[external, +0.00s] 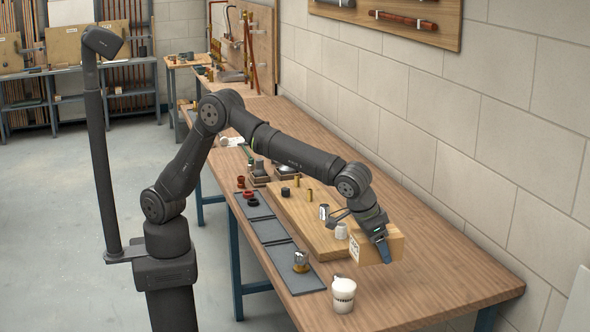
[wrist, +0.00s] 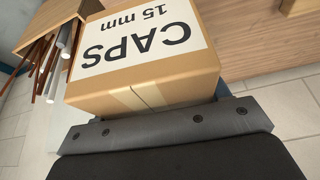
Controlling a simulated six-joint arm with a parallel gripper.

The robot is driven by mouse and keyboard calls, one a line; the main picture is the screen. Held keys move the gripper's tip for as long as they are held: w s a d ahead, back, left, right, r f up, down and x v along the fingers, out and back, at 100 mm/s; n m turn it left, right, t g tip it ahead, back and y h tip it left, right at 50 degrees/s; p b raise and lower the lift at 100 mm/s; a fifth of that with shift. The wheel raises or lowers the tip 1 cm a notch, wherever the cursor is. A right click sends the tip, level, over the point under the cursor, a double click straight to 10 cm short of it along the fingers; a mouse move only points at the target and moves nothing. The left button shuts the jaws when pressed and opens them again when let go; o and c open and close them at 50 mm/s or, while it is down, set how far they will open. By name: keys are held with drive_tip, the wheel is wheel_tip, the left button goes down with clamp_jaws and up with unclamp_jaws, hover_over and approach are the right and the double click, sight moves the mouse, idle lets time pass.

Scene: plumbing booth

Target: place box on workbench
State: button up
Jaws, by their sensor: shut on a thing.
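A tan cardboard box (external: 365,248) is held in my gripper (external: 381,247) over the near half of the long wooden workbench (external: 440,262). In the wrist view the box (wrist: 145,85) fills the upper middle, with a white label reading "CAPS 15 mm" upside down. My gripper is shut on the box; a blue finger lies across its side in the external view. I cannot tell whether the box's underside touches the bench or hangs above it.
A wooden board (external: 300,213) with small fittings lies left of the box. Bare bench lies to the right, before the block wall (external: 440,130).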

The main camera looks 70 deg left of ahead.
drive_tip(key=w+a+n+y, duration=0.1)
drive_tip(key=w+a, duration=0.5)
drive_tip(key=a, duration=0.3)
drive_tip(key=w+a+n, duration=0.2)
drive_tip(key=w+a, duration=0.4)
drive_tip(key=a, duration=0.4)
drive_tip(key=w+a+n+y, duration=0.1)
drive_tip(key=w+a, duration=0.6)
drive_tip(key=a, duration=0.2)
drive_tip(key=w+a+n, duration=0.3)
drive_tip(key=a+n, duration=0.1)
drive_tip(key=a, duration=2.7)
drive_tip(key=n+g+y, duration=0.3)
drive_tip(key=n, duration=0.4)
hover_over(241, 161)
drive_tip(key=d, duration=0.2)
drive_tip(key=f, duration=1.2)
drive_tip(key=shift+s+d, duration=0.15)
drive_tip(key=shift+d, duration=0.05)
drive_tip(key=shift+s+a+f, duration=0.15)
drive_tip(key=shift+a+f, duration=0.15)
drive_tip(key=shift+f, duration=1.85)
